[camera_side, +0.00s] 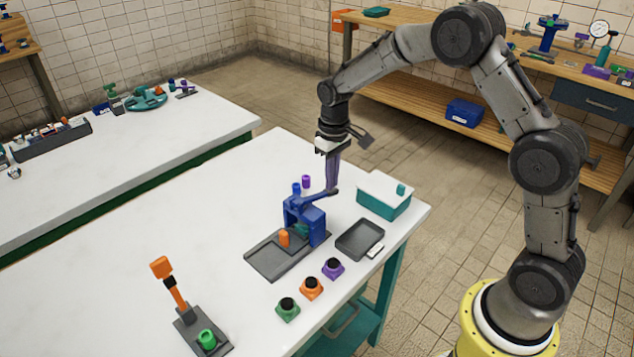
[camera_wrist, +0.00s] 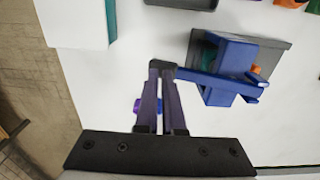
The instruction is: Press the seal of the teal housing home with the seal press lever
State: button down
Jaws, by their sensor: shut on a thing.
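The blue seal press (camera_side: 313,232) stands on a dark grey base plate (camera_side: 268,262) on the white table. Its blue lever arm (camera_wrist: 195,78) reaches sideways to a dark end grip (camera_wrist: 163,66). My gripper (camera_side: 333,188) points down and is shut on that end of the lever; its fingers (camera_wrist: 162,80) also show in the wrist view. A teal part, seemingly the teal housing (camera_side: 301,230), sits under the press head, mostly hidden. Its seal cannot be made out. An orange peg (camera_side: 284,239) stands on the base plate beside the press.
A dark tray (camera_side: 360,239) and a teal box with a white lid (camera_side: 385,198) stand right of the press. Green (camera_side: 288,309), orange (camera_side: 311,288) and purple (camera_side: 333,268) housings lie in front. Small blue and purple pieces (camera_side: 306,181) stand behind. An orange-handled lever (camera_side: 172,285) is front left.

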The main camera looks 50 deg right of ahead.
notch_tip(320, 180, up, 12)
jog(key=shift+f, duration=0.15)
dwell(1.0)
jog(key=s+a+r+t, duration=0.3)
jog(key=s+r+t, duration=0.1)
jog(key=s+r, duration=1.05)
jog(key=s+f, duration=0.4)
jog(key=s, duration=0.3)
jog(key=s+a+f+t, duration=0.1)
jog(key=s+f, duration=0.4)
jog(key=s, duration=0.3)
jog(key=shift+t, duration=0.3)
jog(key=shift+s, duration=0.1)
